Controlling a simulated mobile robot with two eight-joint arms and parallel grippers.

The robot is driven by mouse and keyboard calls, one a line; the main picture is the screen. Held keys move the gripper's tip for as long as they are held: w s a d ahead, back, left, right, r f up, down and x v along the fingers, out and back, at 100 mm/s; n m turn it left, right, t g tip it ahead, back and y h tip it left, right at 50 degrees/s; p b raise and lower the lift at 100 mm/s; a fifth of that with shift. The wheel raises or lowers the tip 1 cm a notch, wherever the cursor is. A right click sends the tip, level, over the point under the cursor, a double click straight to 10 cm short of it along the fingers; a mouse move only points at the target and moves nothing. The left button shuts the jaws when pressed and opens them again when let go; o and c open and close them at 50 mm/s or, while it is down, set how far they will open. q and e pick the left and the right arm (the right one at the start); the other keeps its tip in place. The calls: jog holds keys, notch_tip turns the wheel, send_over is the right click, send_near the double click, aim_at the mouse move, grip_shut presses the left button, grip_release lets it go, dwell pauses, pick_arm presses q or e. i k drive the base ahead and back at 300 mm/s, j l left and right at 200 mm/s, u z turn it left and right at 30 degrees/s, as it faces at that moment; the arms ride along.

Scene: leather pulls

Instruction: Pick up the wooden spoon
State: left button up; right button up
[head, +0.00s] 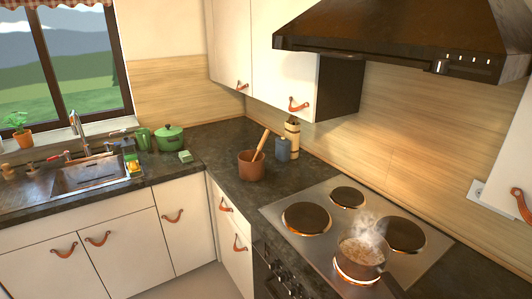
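A wooden utensil, which looks like the wooden spoon (261,144), leans in a brown pot (251,168) on the dark counter, left of the stove. Its upper part sticks out of the pot and tilts to the right; its lower end is hidden inside. Neither of my grippers shows in the head view.
A steaming pan (361,256) stands on a glowing front burner of the stove (320,252). A blue-grey canister (282,149) and a light wooden container (293,139) stand behind the brown pot. The dark range hood (390,45) overhangs the stove. Counter left of the brown pot is clear.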

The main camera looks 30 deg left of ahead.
aim_at(267, 133)
jog(key=j+z, duration=0.15)
jog(key=z, duration=0.2)
jog(key=j+z, duration=0.2)
jog(key=z, duration=0.2)
jog(key=j+z, duration=0.2)
jog(key=z, duration=0.15)
jog(key=j+z, duration=0.3)
jog(key=j, duration=0.25)
jog(key=k+j+z, duration=0.25)
jog(key=j, duration=0.25)
jog(key=j+z, duration=0.1)
jog(key=j, duration=0.25)
jog(key=k+j, duration=0.15)
jog(key=j, duration=0.15)
jog(key=k+j+z, duration=0.15)
jog(key=j, duration=0.2)
jog(key=k+j, duration=0.1)
jog(key=j, duration=0.25)
jog(key=k+j, duration=0.15)
jog(key=j, duration=0.2)
jog(key=k+j, duration=0.1)
jog(key=j, duration=0.25)
